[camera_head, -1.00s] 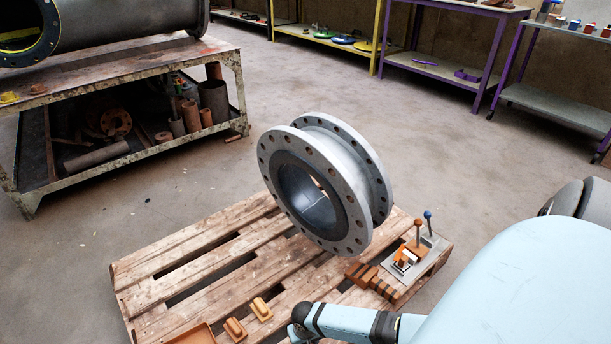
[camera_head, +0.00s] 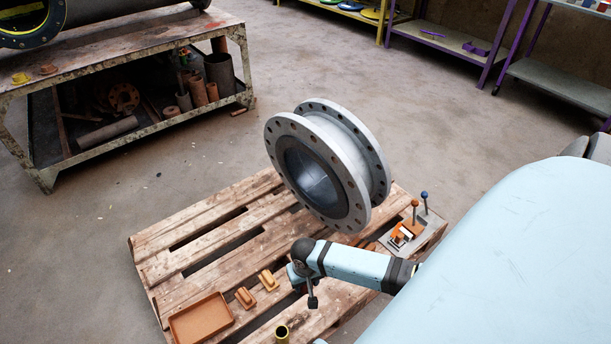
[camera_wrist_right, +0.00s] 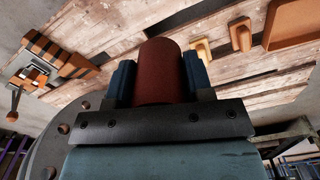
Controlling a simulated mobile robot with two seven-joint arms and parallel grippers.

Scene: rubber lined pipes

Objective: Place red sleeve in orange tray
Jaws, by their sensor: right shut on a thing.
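The red sleeve (camera_wrist_right: 160,72) is a dark red cylinder between the two blue fingers of my right gripper (camera_wrist_right: 160,80) in the wrist view. The right gripper is shut on it. In the head view my right gripper (camera_head: 302,286) hangs over the front part of the pallet, and the sleeve cannot be made out there. The orange tray (camera_head: 200,318) lies on the pallet to the left of and nearer than the gripper. It also shows at the upper right of the wrist view (camera_wrist_right: 291,24). The tray's visible floor is bare. My left gripper is not in view.
Two small orange blocks (camera_head: 257,288) sit between tray and gripper. A large flanged pipe piece (camera_head: 330,165) stands on the pallet (camera_head: 190,250) behind my arm. A lever fixture (camera_head: 408,232) is at right.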

